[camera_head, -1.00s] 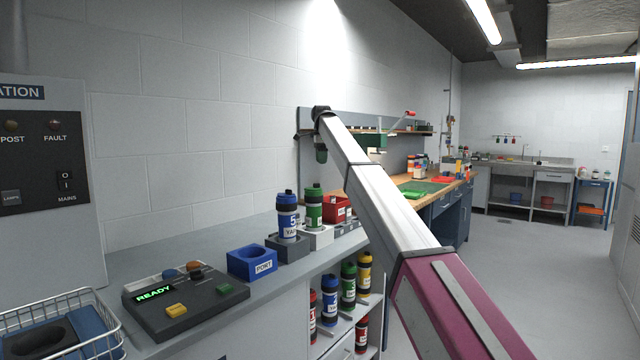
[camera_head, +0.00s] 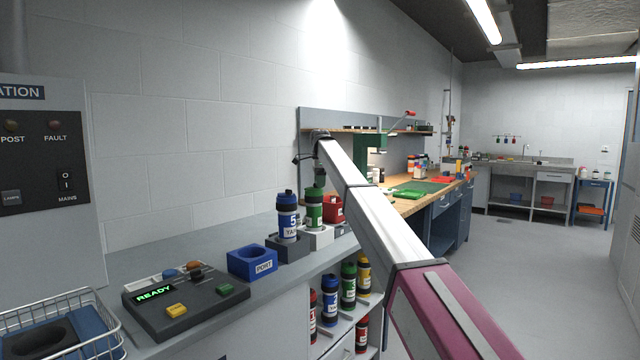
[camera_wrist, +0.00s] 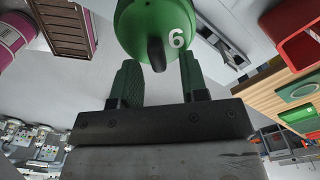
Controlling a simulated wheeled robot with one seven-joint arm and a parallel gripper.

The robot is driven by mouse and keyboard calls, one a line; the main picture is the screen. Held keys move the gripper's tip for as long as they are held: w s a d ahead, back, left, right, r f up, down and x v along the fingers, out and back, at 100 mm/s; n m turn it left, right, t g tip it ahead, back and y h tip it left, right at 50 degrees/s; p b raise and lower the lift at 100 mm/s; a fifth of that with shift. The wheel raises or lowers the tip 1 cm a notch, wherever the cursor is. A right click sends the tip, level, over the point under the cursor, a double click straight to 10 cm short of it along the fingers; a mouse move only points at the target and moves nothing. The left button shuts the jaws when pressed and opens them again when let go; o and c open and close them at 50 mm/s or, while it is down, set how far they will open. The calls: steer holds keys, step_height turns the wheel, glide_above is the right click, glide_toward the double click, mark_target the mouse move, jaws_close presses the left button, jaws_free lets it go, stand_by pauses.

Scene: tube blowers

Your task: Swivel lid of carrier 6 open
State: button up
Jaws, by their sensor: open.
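Carrier 6 is green with a dark collar and a white label, and it stands upright in a white holder (camera_head: 317,237) on the bench. In the head view, carrier 6 (camera_head: 314,213) is below my gripper (camera_head: 319,178), which partly hides its top. In the wrist view, the green lid (camera_wrist: 140,25) of carrier 6 shows a white "6" and a dark tab (camera_wrist: 156,54). The tab points toward my gripper (camera_wrist: 158,70), between its two green fingers, with gaps on both sides. The gripper is open and holds nothing. The lid looks shut.
Blue carrier 5 (camera_head: 288,217) stands close to the left in a dark holder. A red box (camera_head: 334,209) sits just behind to the right. A blue PORT block (camera_head: 252,262) and a control box (camera_head: 185,298) are farther left. Several carriers stand on the shelf below.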

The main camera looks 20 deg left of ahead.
steer(key=shift+f, duration=0.1)
steer(key=shift+c, duration=0.3)
jaws_close()
steer(key=shift+w, duration=0.1)
